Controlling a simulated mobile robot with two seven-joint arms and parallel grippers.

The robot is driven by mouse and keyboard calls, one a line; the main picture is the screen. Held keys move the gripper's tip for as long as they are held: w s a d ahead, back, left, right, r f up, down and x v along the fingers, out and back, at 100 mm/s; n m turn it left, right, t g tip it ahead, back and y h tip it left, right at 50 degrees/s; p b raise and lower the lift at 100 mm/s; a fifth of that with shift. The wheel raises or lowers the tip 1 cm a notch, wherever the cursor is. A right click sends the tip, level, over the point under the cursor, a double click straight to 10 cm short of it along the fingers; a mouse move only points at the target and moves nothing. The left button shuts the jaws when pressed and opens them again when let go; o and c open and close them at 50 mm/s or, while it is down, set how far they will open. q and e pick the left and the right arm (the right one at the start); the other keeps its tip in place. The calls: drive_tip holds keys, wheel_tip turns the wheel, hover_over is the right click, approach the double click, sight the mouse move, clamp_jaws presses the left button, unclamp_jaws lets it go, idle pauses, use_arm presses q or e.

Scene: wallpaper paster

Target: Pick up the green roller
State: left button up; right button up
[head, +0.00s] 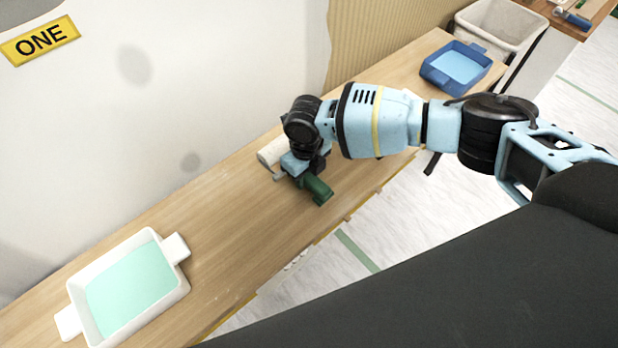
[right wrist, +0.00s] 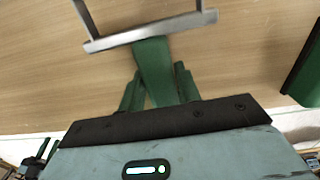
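The green roller, with a pale sleeve (head: 271,151) and a dark green handle (head: 318,190), is over the wooden table by the wall. My right gripper (head: 303,170) is down at it and hides its middle. In the right wrist view, the green handle (right wrist: 153,68) runs between the two fingers of my right gripper (right wrist: 157,80), beneath a grey metal frame (right wrist: 150,31). The fingers lie close along both sides of the handle. I cannot tell whether they press on it, or whether the roller touches the table.
A white tray with mint-green contents (head: 183,291) stands at the lower left of the table (head: 225,215). A blue tray (head: 484,77) stands farther right. A white bin (head: 455,30) is behind. Another green object (right wrist: 305,72) shows at the right wrist view's edge.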

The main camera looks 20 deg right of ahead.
drive_tip(key=c, duration=0.5)
use_arm(q)
drive_tip(key=shift+s+d, duration=0.1)
drive_tip(key=shift+s, duration=0.2)
use_arm(e)
drive_tip(key=shift+c, duration=0.5)
drive_tip(key=shift+r, duration=0.1)
